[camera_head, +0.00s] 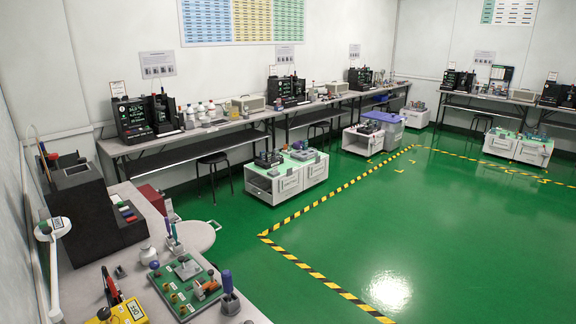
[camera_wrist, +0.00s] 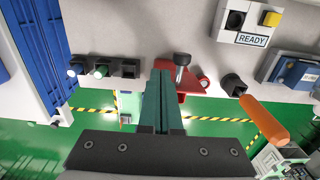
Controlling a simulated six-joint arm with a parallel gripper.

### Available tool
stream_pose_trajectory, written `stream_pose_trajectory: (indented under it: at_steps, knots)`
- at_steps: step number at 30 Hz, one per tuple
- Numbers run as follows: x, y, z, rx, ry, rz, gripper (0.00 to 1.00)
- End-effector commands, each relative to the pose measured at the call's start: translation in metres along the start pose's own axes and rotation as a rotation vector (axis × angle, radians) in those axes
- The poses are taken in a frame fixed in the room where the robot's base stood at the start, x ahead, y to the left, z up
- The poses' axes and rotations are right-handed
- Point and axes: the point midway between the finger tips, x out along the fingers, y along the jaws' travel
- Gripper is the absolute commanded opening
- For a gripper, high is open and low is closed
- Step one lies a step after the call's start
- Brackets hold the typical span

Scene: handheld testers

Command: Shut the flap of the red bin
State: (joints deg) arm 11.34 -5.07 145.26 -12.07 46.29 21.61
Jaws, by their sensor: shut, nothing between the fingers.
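In the head view a dark red box (camera_head: 151,197), which looks like the red bin, stands behind the near bench. Most of it is hidden, and I cannot tell how its flap stands. My gripper (camera_wrist: 163,72) shows in the wrist view with its dark green fingers together and nothing between them. A red part (camera_wrist: 201,84) with a dark-ended metal piece lies just right of the fingertips in the wrist view. I cannot tell whether it belongs to the bin or whether the fingers touch it. I cannot make out my gripper in the head view.
In the wrist view an orange handle (camera_wrist: 264,121) is to the right and a blue ribbed object (camera_wrist: 40,45) to the left. In the head view a green board (camera_head: 186,282) and a yellow box (camera_head: 128,312) crowd the near bench. The green floor (camera_head: 400,220) is largely open.

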Motion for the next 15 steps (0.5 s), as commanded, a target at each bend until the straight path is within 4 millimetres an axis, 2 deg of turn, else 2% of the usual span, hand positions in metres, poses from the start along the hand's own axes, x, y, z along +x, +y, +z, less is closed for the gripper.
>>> stream_pose_trajectory:
  at_steps: [7,15]
  knots:
    - [-0.001,0.0,-0.002,-0.001,0.0,0.0,0.0]
    - [-0.003,0.0,-0.016,0.0,0.0,0.0,0.0]
